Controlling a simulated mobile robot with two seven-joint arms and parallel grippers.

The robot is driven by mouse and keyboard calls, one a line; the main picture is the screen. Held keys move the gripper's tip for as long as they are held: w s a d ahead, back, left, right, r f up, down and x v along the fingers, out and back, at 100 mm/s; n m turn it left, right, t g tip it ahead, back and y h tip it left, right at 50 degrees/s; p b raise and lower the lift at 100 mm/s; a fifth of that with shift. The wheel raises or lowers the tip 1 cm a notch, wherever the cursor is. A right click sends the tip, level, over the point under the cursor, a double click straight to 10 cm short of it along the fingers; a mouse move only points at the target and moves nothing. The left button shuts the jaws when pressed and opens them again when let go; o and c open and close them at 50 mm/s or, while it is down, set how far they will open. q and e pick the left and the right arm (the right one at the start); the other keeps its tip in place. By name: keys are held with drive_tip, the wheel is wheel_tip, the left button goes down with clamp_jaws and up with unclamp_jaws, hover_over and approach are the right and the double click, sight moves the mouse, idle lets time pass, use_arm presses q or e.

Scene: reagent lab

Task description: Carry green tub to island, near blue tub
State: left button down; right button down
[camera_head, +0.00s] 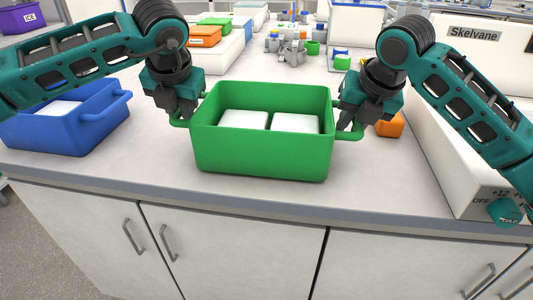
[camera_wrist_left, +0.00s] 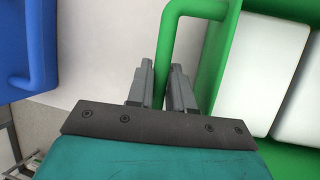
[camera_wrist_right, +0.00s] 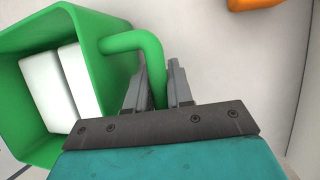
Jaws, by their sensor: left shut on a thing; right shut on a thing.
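The green tub (camera_head: 262,155) is upright at the front of the island counter, with two white blocks inside. My left gripper (camera_head: 183,118) is shut on its left handle, which also shows between the fingers in the left wrist view (camera_wrist_left: 163,62). My right gripper (camera_head: 350,125) is shut on its right handle, seen between the fingers in the right wrist view (camera_wrist_right: 152,65). I cannot tell whether the tub's base touches the counter. The blue tub (camera_head: 65,130) stands on the counter to the left, apart from the green tub, with a white block inside.
The island counter (camera_head: 150,165) is clear between the tubs and along its front edge. A white device labelled Skelvane (camera_head: 470,130) stands at the right. An orange object (camera_head: 391,125) sits behind my right gripper. Boxes with orange and green lids (camera_head: 204,36) and small labware stand behind.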

use_arm(q)
drive_tip(key=shift+a+f, duration=0.15)
drive_tip(key=shift+f, duration=0.2)
use_arm(e)
drive_tip(key=shift+d+f, duration=0.15)
drive_tip(key=shift+f, duration=0.2)
use_arm(q)
drive_tip(key=c, duration=1)
unclamp_jaws()
use_arm(e)
drive_tip(key=c, duration=1)
unclamp_jaws()
drive_tip(key=shift+r, duration=0.1)
use_arm(q)
drive_tip(key=shift+r, duration=0.2)
drive_tip(key=v, duration=1.1)
drive_tip(key=shift+s+d+r, duration=0.2)
drive_tip(key=shift+s, duration=0.05)
drive_tip(key=shift+r, duration=0.1)
use_arm(e)
drive_tip(key=shift+s+r, duration=0.15)
drive_tip(key=shift+r, duration=0.2)
drive_tip(key=v, duration=1.1)
drive_tip(key=shift+r, duration=0.15)
use_arm(q)
drive_tip(key=o, duration=1)
